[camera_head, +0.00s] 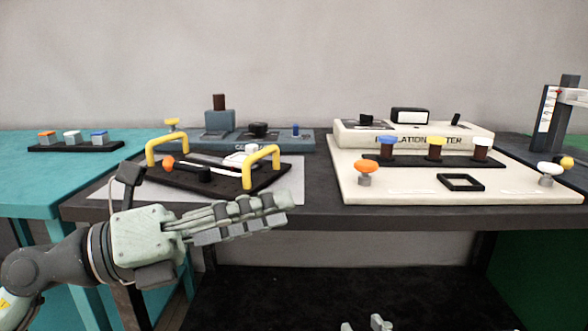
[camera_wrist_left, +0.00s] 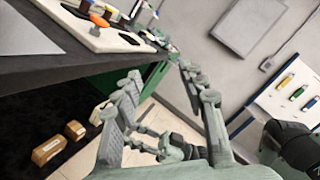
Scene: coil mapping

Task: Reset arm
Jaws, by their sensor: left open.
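My left gripper (camera_head: 290,210) reaches in from the left in front of the dark table's front edge. Its fingers point right and hold nothing. In the left wrist view its two fingers (camera_wrist_left: 160,78) stand apart with an empty gap between them. Pale tips, which look like those of my right gripper (camera_head: 365,324), show at the bottom edge of the head view; most of it is cut off. A black tray with two yellow handles (camera_head: 262,156) sits on the table behind my left gripper. A cream relation meter board (camera_head: 420,190) sits to its right.
The board carries blue, yellow, white and orange knobs and a black square frame (camera_head: 460,183). A grey-blue device (camera_head: 270,140) stands behind the tray. A teal table (camera_head: 40,180) with a strip of coloured pieces is at left. Cardboard boxes (camera_wrist_left: 47,150) lie below the table.

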